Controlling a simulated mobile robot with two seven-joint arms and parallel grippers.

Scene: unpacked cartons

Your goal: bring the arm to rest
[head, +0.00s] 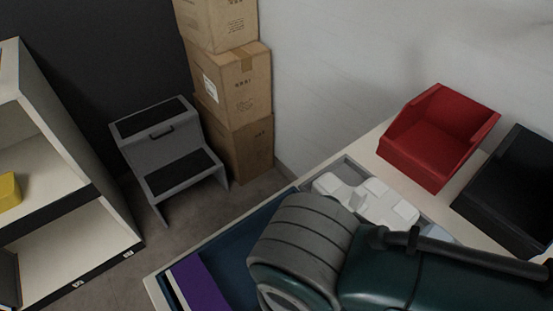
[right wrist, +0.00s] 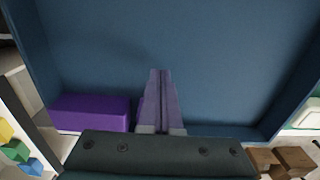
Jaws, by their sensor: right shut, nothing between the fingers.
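My right gripper (right wrist: 160,73) is shut and empty in the right wrist view. Its fingers point over the bare floor of a dark blue tray (right wrist: 220,60). A purple block (right wrist: 90,112) lies in the tray to the left of the fingers, apart from them. In the head view my green and grey right arm crosses the lower right and covers part of the blue tray (head: 222,240). The purple block (head: 196,284) shows at its left end. The right gripper is hidden in the head view. My left gripper is not in view.
Beyond the arm are white pieces (head: 375,200) in a grey tray, a red bin (head: 437,135) and a black bin (head: 512,190). A step stool (head: 165,150) and stacked cartons (head: 240,90) stand behind. A shelf (head: 60,190) is at left, with free floor between.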

